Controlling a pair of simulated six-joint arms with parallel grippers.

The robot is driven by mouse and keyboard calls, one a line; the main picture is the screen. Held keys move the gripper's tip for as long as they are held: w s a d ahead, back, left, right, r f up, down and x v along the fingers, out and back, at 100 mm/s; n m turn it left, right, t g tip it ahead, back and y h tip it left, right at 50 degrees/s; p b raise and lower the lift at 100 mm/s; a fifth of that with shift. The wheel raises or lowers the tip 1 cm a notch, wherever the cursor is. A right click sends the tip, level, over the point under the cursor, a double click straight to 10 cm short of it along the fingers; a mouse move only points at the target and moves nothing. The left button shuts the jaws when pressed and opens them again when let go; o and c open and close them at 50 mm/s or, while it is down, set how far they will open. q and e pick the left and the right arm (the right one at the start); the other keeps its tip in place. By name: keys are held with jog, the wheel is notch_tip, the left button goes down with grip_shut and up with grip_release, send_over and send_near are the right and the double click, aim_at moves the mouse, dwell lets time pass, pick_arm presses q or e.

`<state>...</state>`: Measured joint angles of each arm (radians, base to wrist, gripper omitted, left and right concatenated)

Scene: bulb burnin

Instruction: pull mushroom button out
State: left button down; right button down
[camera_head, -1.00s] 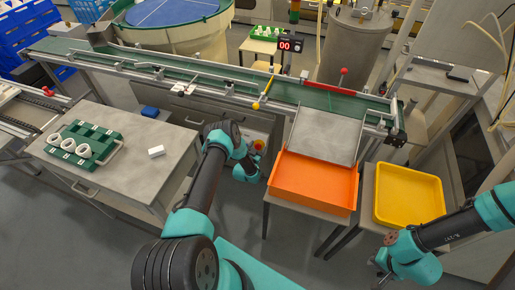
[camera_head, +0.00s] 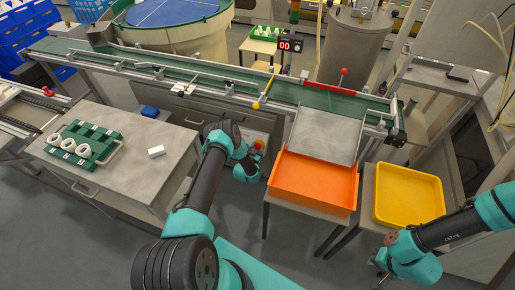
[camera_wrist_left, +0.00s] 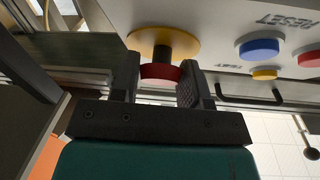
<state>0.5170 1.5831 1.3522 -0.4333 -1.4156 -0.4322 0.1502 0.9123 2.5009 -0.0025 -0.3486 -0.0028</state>
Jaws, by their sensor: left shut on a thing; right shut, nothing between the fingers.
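The mushroom button (camera_head: 259,145) is red on a yellow disc, on the front of a light control box below the conveyor. In the left wrist view its red head (camera_wrist_left: 160,72) sits on a dark stem in front of the yellow disc (camera_wrist_left: 164,42). My left gripper (camera_wrist_left: 160,85) is shut on the red head, one finger on each side. In the head view the left gripper (camera_head: 258,165) is small and partly hidden by its own wrist. My right gripper (camera_head: 382,277) is shut and empty at the lower right, far from the button.
A blue button (camera_wrist_left: 258,48), a small yellow one (camera_wrist_left: 265,73) and another red button (camera_wrist_left: 310,58) are beside the mushroom button. An orange tray (camera_head: 312,190) stands right of the left gripper. A grey table (camera_head: 120,165) is left, and a yellow tray (camera_head: 408,194) is right.

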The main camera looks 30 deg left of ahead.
pick_arm(q)
jog(key=shift+s+d+r, duration=0.1)
jog(key=shift+s+r, duration=0.2)
jog(key=shift+s, duration=0.2)
jog(key=c, duration=0.6)
grip_release()
jog(key=shift+s, duration=0.15)
jog(key=s, duration=0.5)
jog(key=s+d, duration=0.1)
jog(key=s, duration=1.1)
jog(key=shift+d, duration=0.3)
jog(key=shift+r, duration=0.1)
